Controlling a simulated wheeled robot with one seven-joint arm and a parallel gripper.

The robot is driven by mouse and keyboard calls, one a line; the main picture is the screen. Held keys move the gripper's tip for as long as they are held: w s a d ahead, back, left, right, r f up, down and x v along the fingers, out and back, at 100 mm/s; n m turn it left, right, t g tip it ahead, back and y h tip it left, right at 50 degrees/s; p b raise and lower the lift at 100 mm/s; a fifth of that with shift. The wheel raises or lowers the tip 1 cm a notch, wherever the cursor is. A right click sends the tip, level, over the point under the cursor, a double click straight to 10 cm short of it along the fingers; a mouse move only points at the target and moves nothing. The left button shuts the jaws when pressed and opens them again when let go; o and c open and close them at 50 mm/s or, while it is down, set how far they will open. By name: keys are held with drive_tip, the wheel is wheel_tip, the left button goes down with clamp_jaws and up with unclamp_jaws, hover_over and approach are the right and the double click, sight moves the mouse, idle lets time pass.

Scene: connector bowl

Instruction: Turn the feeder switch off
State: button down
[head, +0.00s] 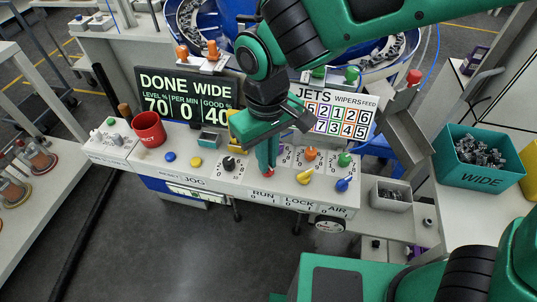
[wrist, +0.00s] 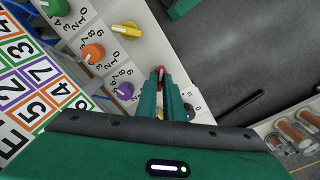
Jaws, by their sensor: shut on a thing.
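My gripper (head: 265,170) is lowered over the front of the white control panel (head: 205,178), its green fingers shut on a red switch (head: 269,173) behind the RUN label. In the wrist view the red switch (wrist: 160,73) shows between the fingertips; its lower part and exact angle are hidden. No label reading "feeder" is legible by it. A yellow lever switch (head: 305,176) stands to its right by LOCK, and a blue one (head: 343,184) by AIR. The yellow one also shows in the wrist view (wrist: 127,30).
Numbered dials lie close by: black (head: 229,163), orange (head: 311,153), green (head: 345,159) and purple (wrist: 125,91). A red cup (head: 149,129) stands at the panel's left. Display boards (head: 188,95) rise behind. A teal WIDE bin (head: 483,158) is at right.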

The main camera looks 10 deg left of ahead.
drive_tip(key=n, duration=0.5)
drive_tip(key=shift+w+n, duration=0.15)
drive_tip(key=shift+n, duration=0.25)
drive_tip(key=n, duration=0.5)
drive_tip(key=shift+d, duration=0.1)
drive_tip(key=n, duration=0.6)
drive_tip(key=shift+w, duration=0.1)
drive_tip(key=c, duration=1.9)
unclamp_jaws()
drive_tip(key=shift+c, duration=0.2)
drive_tip(key=shift+o, duration=0.4)
drive_tip(key=shift+r, duration=0.1)
